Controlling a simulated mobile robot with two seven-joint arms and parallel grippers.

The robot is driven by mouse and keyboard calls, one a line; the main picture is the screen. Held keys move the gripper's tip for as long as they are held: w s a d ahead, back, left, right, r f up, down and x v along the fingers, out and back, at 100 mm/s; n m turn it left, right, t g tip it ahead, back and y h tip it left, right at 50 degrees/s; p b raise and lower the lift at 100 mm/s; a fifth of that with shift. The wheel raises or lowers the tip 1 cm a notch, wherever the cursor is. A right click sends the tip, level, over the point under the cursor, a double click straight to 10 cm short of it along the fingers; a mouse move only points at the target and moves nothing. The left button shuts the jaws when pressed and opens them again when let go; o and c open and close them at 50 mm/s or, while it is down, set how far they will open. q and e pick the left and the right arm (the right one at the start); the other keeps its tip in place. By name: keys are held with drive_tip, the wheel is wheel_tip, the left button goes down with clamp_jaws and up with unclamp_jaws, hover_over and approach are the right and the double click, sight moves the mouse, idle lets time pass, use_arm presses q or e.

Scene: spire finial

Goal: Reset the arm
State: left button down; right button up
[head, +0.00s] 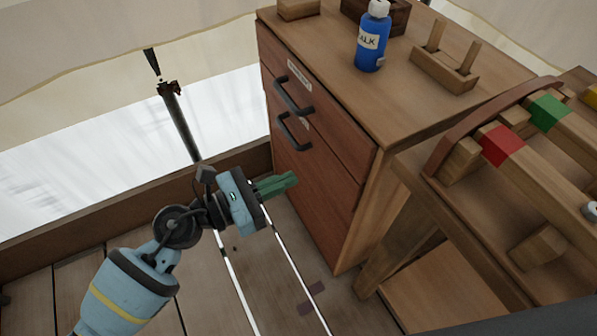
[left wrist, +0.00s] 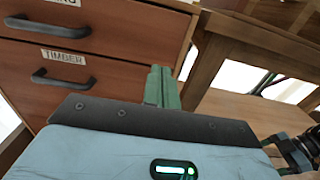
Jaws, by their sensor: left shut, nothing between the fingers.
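My left gripper (head: 280,184) is in the middle of the head view, its green fingers together with nothing between them. It points right, in front of the wooden drawer cabinet (head: 322,199). In the left wrist view the shut green fingers (left wrist: 161,86) stand before the cabinet's right front edge. I cannot tell whether they touch the cabinet.
The cabinet's drawers, with dark handles (head: 293,131), look shut. On top stand a blue chalk bottle (head: 370,48) and a wooden peg rack (head: 445,66). A workbench at right carries beams with red (head: 502,146) and green (head: 549,112) bands.

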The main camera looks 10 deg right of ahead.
use_arm(q)
drive_tip(key=shift+a, duration=0.15)
use_arm(e)
drive_tip(key=shift+w, duration=0.2)
use_arm(q)
drive_tip(key=s+a+f+n+t+y+p, duration=0.1)
drive_tip(key=s+a+n+t+y+p, duration=0.45)
drive_tip(key=n, duration=1.05)
drive_tip(key=s+a+f+n+t+y+p, duration=0.15)
drive_tip(key=s+a+n+y+p, duration=0.4)
drive_tip(key=n, duration=0.95)
drive_tip(key=s+a+n+g+y+p, duration=0.1)
drive_tip(key=s+a+n+p, duration=0.2)
drive_tip(key=s+n, duration=0.2)
drive_tip(key=s+a+n+g+y+p, duration=0.1)
drive_tip(key=s+a+n+g+p, duration=0.1)
drive_tip(key=s+n, duration=0.4)
drive_tip(key=s+a+f+n+g+y+p, duration=0.1)
drive_tip(key=s+a+n+g+p, duration=0.1)
drive_tip(key=s+a+n+p, duration=0.3)
drive_tip(key=s, duration=0.4)
drive_tip(key=shift+s+n+y+p, duration=0.3)
drive_tip(key=shift+s, duration=0.05)
use_arm(e)
drive_tip(key=w+r+t, duration=0.1)
drive_tip(key=w+r, duration=0.1)
drive_tip(key=r, duration=0.8)
drive_tip(key=w+r+t, duration=0.1)
drive_tip(key=w+r, duration=0.2)
drive_tip(key=r, duration=0.8)
